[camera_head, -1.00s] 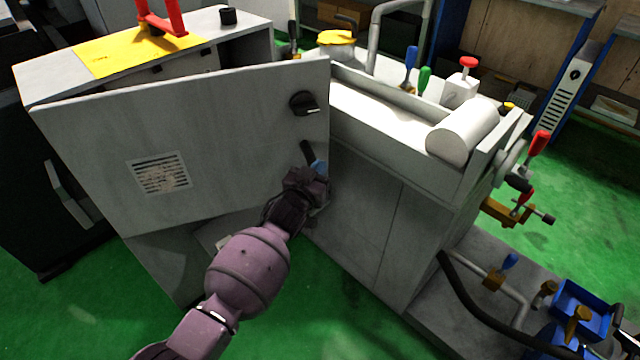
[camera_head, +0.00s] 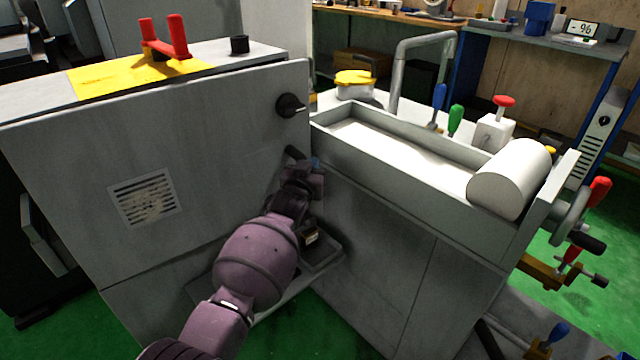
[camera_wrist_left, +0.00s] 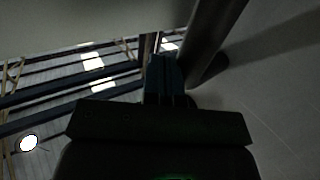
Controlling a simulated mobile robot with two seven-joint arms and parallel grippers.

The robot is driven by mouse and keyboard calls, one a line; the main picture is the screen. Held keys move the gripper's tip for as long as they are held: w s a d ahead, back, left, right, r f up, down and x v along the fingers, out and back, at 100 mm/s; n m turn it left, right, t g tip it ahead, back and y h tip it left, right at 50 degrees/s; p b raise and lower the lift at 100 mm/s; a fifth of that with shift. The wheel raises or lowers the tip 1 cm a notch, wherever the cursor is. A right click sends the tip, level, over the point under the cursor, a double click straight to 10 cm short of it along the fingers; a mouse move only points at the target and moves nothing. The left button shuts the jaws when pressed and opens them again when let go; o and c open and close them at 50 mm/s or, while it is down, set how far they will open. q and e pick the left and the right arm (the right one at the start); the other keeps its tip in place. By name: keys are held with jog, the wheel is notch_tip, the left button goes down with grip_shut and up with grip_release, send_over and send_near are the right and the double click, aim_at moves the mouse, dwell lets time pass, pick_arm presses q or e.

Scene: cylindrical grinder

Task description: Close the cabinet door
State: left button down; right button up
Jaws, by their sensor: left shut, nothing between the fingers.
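The grey cabinet door (camera_head: 215,150) has a vented grille on its left and a black knob (camera_head: 290,105) near its upper right. It lies against the cabinet front, flush or nearly so; I cannot tell whether a small gap is left. A dark bar handle (camera_head: 294,153) is at its right edge. My left gripper (camera_head: 314,164) is at this edge, just below the handle's top, shut with nothing between its fingers. In the left wrist view the blue fingers (camera_wrist_left: 163,80) are together beside a dark round bar (camera_wrist_left: 210,45). My arm hides part of the door's lower right.
The grinder bed (camera_head: 400,165) with a white cylinder (camera_head: 511,178) stands directly right of the door. The cabinet top carries a yellow plate (camera_head: 130,73) with red handles. Green floor (camera_head: 55,325) shows at lower left.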

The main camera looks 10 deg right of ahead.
aim_at(301, 154)
pick_arm(q)
jog(key=w, duration=0.1)
jog(key=w+a+b, duration=0.1)
jog(key=w, duration=0.1)
jog(key=w+a+b, duration=0.1)
jog(key=w, duration=0.1)
jog(key=shift+w+a+f, duration=0.15)
jog(key=shift+w, duration=0.1)
jog(key=shift+w+r, duration=0.15)
jog(key=shift+r, duration=0.05)
pick_arm(e)
jog(key=shift+w+t, duration=0.3)
jog(key=shift+t, duration=0.3)
pick_arm(q)
jog(key=shift+a, duration=0.15)
jog(key=shift+r, duration=0.1)
pick_arm(e)
jog(key=shift+d+r, duration=0.1)
jog(key=shift+r, duration=0.05)
